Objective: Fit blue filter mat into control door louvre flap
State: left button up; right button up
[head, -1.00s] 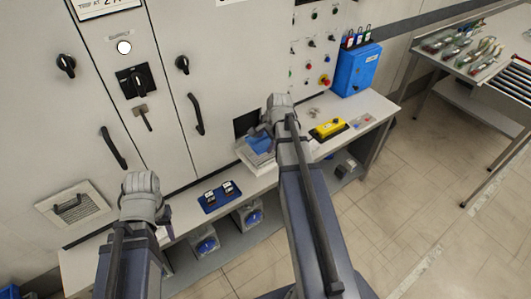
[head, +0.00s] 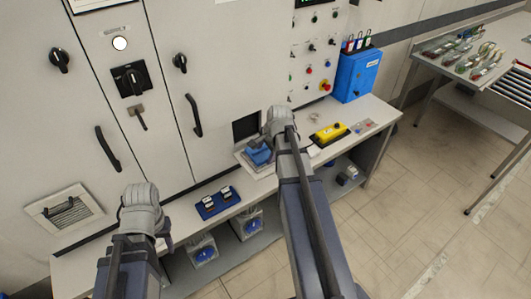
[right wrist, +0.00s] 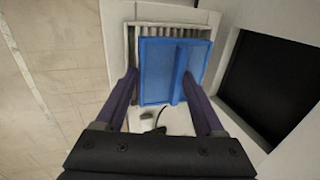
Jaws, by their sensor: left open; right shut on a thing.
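The blue filter mat (right wrist: 160,68) is held between the two fingers of my right gripper (right wrist: 160,92); it also shows in the head view (head: 259,153). In the right wrist view it overlaps the white slatted louvre flap (right wrist: 131,42), whose slats show along the mat's top and left. I cannot tell whether mat and flap touch. In the head view the flap (head: 243,160) is at the cabinet foot, just under the dark square opening (head: 246,127). My left gripper (head: 166,232) is open at lower left, mostly hidden by its wrist, away from the mat.
The bench (head: 365,112) carries a yellow box (head: 329,133) right of my right arm and a blue tray (head: 218,204) with two small devices on its left. Another louvre (head: 65,208) with a handle is at left.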

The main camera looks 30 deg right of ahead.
jog(key=shift+f, duration=0.35)
jog(key=shift+s, duration=0.1)
jog(key=o, duration=1.5)
jog(key=shift+r+p, duration=0.55)
jog(key=shift+r, duration=0.1)
jog(key=p+v, duration=1.1)
jog(key=v, duration=0.1)
